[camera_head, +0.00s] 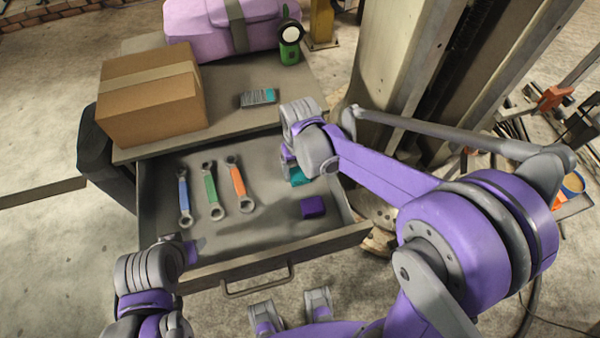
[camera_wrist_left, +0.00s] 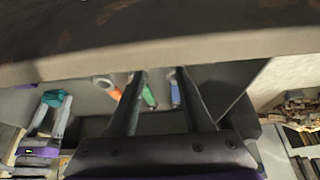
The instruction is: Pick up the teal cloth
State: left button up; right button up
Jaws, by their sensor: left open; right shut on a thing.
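The teal cloth (camera_head: 299,177) shows as a small patch under my right gripper (camera_head: 288,162), inside the open drawer (camera_head: 255,235) on its right side. My right gripper is shut on the cloth, and the arm hides much of it. The cloth (camera_wrist_left: 54,97) also shows between the right gripper's fingers in the left wrist view. My left gripper (camera_wrist_left: 160,72) is open and empty near the drawer's front. Its fingers appear in front of the wrenches in that view, without visible contact.
Blue (camera_head: 184,193), green (camera_head: 212,190) and orange (camera_head: 236,182) wrenches lie in the drawer, left of the cloth. A purple block (camera_head: 313,207) lies nearer the drawer front. A cardboard box (camera_head: 150,100), purple bag (camera_head: 215,25), green lamp (camera_head: 289,45) and striped item (camera_head: 258,97) sit on top.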

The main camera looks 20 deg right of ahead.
aim_at(300, 172)
notch_tip(300, 172, up, 10)
jog(key=shift+p, duration=0.45)
